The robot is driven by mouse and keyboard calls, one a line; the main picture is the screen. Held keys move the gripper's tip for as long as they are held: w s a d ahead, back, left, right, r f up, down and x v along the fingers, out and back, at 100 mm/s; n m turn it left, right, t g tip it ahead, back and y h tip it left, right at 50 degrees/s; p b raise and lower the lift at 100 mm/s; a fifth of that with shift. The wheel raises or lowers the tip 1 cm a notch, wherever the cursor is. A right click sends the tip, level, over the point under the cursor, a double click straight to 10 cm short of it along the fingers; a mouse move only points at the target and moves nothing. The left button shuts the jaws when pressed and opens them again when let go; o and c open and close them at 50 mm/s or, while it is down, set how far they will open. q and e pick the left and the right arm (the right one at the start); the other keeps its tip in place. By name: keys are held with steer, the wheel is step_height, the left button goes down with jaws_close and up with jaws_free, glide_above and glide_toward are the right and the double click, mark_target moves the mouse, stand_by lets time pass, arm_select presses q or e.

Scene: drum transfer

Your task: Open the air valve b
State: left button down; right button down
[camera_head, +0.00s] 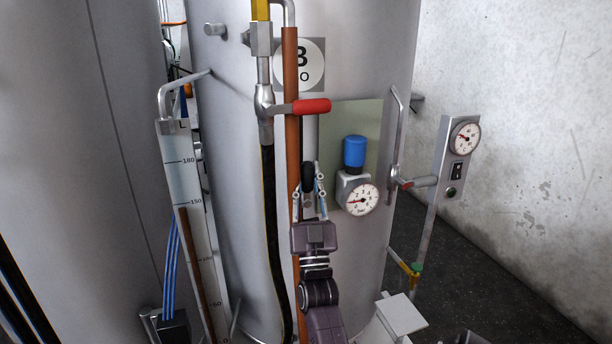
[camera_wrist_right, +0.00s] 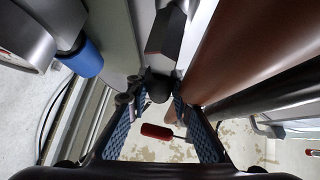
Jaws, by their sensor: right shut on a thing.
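A black handle (camera_head: 307,173) shows on the front of tank B, just right of the vertical brown pipe (camera_head: 291,140); I take it for the air valve b. My right gripper (camera_head: 308,187) reaches up from below, its two fingers on either side of this handle and shut on it. The fingers hide part of the handle's base. My left gripper is not in view.
A red-handled valve (camera_head: 308,107) sits above my right gripper. A pressure gauge (camera_head: 359,199) with a blue cap (camera_head: 354,152) is close to the right. A black hose (camera_head: 270,220) and a level scale (camera_head: 192,215) are to the left. A panel with another gauge (camera_head: 464,138) stands further right.

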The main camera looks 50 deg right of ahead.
steer(key=c, duration=1.7)
jaws_free()
steer(key=shift+d, duration=0.1)
steer(key=v, duration=1.2)
